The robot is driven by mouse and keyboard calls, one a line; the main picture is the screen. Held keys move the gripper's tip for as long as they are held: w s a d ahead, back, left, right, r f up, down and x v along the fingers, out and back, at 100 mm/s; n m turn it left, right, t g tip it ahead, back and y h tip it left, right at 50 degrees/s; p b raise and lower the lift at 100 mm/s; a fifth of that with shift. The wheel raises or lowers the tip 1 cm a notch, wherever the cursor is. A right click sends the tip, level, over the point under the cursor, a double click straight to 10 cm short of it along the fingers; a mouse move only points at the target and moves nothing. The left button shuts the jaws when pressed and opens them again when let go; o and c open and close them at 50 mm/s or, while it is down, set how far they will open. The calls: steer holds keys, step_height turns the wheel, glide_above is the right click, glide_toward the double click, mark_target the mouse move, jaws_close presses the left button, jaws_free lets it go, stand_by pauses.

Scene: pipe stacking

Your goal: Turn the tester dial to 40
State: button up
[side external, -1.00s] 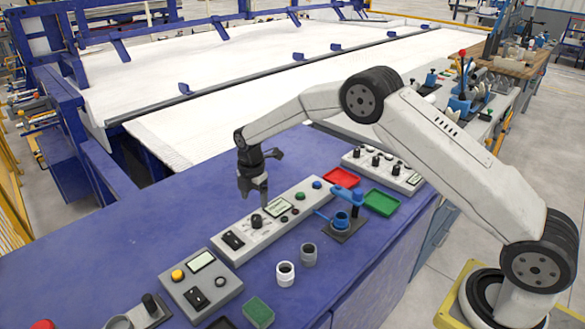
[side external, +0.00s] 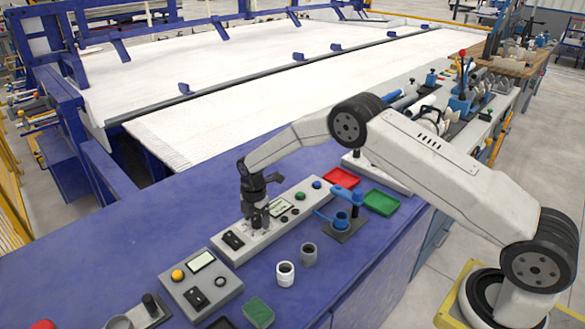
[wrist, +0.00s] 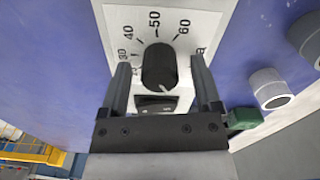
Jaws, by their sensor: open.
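The tester (side external: 233,254) is a long pale panel on the blue bench. In the wrist view its black dial knob (wrist: 158,66) sits on a white scale plate (wrist: 188,22) marked 30, 40, 50 and 60. A small pale mark shows at the knob's lower edge; I cannot tell its reading for sure. My gripper (wrist: 160,63) is open, with one finger on each side of the knob and visible gaps between. In the side view my gripper (side external: 257,217) is down at the panel and hides the dial.
Two pipe pieces, white (side external: 285,273) and grey (side external: 308,254), stand in front. A blue clamp fixture (side external: 343,220) and red tray (side external: 342,178) are to the right.

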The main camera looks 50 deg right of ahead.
jaws_close()
